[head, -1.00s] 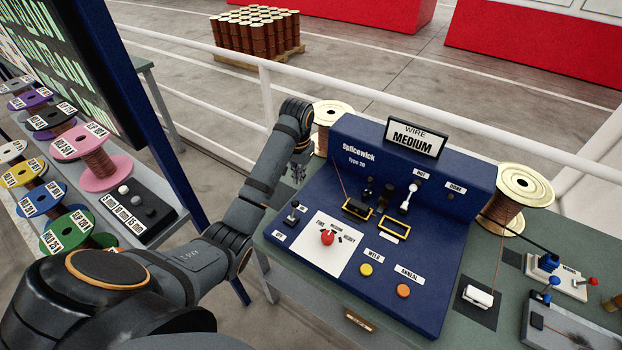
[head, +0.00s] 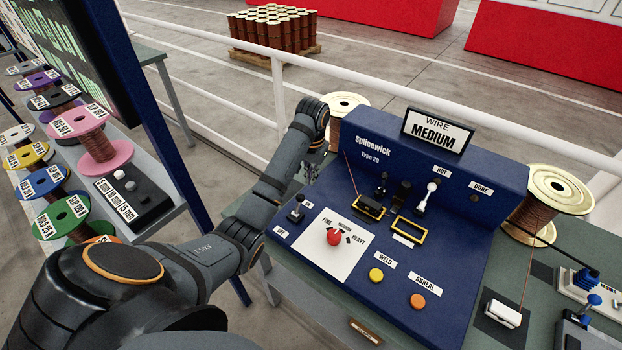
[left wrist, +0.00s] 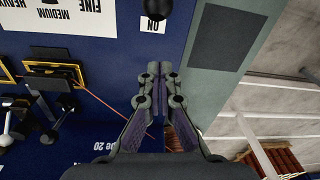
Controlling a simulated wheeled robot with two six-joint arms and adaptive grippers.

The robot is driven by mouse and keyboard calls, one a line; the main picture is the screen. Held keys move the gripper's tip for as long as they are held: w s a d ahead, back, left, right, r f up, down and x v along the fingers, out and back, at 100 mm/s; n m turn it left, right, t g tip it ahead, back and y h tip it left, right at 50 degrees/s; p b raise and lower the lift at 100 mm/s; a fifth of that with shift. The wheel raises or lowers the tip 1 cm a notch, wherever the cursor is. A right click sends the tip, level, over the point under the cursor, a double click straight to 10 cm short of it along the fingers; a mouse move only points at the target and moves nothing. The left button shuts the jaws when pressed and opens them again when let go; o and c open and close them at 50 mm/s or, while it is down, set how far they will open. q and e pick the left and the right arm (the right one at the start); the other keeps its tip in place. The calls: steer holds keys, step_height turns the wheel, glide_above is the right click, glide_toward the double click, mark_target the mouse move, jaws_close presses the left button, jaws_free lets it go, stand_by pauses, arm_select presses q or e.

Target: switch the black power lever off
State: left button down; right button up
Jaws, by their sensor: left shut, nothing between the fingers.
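The black power lever (head: 297,212) is at the left end of the blue Splicewick panel (head: 330,275). It has a black ball knob and leans away from the OFF label (head: 281,231). In the left wrist view its black knob (left wrist: 172,8) shows at the top edge, close to the ON label (left wrist: 153,25). My left gripper (head: 308,173) is beyond the lever, by the panel's left edge, apart from the lever. In the left wrist view (left wrist: 160,82) its fingers are shut and empty. My right gripper is out of view.
A red selector knob (head: 334,237), a yellow button (head: 376,274) and an orange button (head: 417,301) sit on the panel. A white-knobbed lever (head: 427,198) stands further right. A copper wire spool (head: 346,105) stands behind my left gripper. Several coloured spools fill a rack at left.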

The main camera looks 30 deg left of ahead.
mark_target(298, 205)
arm_select(q)
steer(key=shift+f+p, duration=0.9)
steer(key=shift+p, duration=0.1)
steer(key=s+p, duration=0.2)
steer(key=s, duration=0.1)
steer(key=shift+r, duration=0.3)
steer(key=shift+s+d, duration=0.1)
steer(key=shift+s, duration=0.4)
steer(key=shift+w, duration=0.15)
steer(key=shift+w+f, duration=0.1)
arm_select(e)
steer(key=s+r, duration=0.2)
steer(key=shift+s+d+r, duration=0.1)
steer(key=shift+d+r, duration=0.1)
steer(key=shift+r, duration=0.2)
